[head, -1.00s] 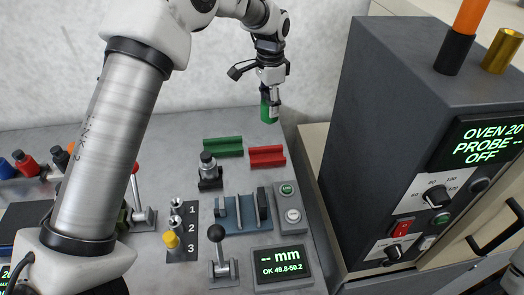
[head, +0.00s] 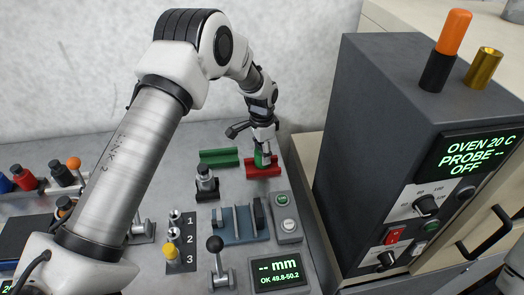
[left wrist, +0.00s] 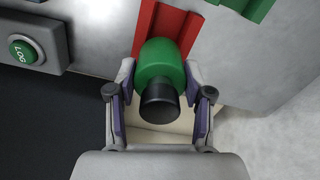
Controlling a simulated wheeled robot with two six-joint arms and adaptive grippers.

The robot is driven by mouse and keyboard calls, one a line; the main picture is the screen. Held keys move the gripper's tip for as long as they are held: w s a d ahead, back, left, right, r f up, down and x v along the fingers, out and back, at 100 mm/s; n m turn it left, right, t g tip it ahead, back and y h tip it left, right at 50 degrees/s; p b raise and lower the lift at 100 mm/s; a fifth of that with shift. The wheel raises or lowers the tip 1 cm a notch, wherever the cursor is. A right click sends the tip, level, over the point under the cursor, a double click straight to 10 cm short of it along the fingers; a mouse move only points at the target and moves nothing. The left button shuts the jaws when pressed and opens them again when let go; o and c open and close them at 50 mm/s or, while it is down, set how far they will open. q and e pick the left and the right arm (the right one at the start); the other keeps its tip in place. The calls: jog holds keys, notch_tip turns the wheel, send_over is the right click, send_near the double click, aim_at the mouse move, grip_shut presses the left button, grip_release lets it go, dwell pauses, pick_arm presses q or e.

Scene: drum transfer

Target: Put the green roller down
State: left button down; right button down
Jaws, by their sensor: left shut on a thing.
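The green roller is a green cylinder with a black end, seen in the left wrist view (left wrist: 160,62) and, partly hidden by the fingers, in the head view (head: 259,160). My left gripper (head: 263,153) is shut on it, with one finger on each side. The roller stands upright over the red grooved block (head: 251,172), which also shows behind it in the left wrist view (left wrist: 172,20). I cannot tell whether the roller touches the block. My right gripper is not in view.
A green grooved block (head: 218,157) lies left of the red one. A black-knobbed post (head: 206,182), a blue-grey fixture (head: 238,224) and a button box (head: 285,217) stand nearer. The dark oven (head: 370,140) rises on the right. Bare bench lies behind the blocks.

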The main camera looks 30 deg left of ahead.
pick_arm(q)
jog(key=shift+f, duration=0.1)
jog(key=shift+c, duration=2.3)
grip_release()
notch_tip(320, 180, up, 12)
jog(key=b, duration=0.2)
jog(key=shift+f+b, duration=0.2)
jog(key=shift+b, duration=0.1)
jog(key=shift+r, duration=0.4)
